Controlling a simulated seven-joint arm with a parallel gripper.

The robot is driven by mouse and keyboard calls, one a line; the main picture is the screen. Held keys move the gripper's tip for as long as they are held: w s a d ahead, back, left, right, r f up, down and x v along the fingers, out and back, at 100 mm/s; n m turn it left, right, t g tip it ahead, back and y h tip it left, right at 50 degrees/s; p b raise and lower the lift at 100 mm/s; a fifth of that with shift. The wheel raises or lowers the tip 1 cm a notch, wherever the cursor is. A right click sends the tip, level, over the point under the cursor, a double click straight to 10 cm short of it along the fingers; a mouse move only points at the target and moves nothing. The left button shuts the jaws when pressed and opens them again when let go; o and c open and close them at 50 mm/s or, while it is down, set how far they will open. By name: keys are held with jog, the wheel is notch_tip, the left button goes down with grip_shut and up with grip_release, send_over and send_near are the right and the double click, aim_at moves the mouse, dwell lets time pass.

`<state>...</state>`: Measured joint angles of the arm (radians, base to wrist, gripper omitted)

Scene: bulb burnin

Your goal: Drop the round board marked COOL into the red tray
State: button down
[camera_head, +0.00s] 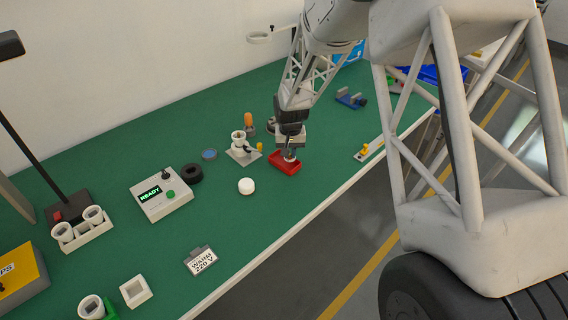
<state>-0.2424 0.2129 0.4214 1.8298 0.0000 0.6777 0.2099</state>
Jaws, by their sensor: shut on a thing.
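The red tray (282,167) lies on the green bench near its front edge, right of the middle of the picture. My gripper (290,149) points down directly over the tray. It is shut on a small greyish round thing (290,156), which looks like the round board. I cannot read any COOL mark on it at this size. The board appears at or just above the tray; whether it touches the tray I cannot tell. The fingers hide part of the tray's back.
A white stand with a cup (239,140), a white round puck (246,186) and a black ring (192,173) stand left of the tray. A READY box (162,197) is further left. A yellow-knobbed white bar (366,150) lies to the right.

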jog(key=c, duration=1.1)
grip_release()
jog(key=shift+r, duration=3.85)
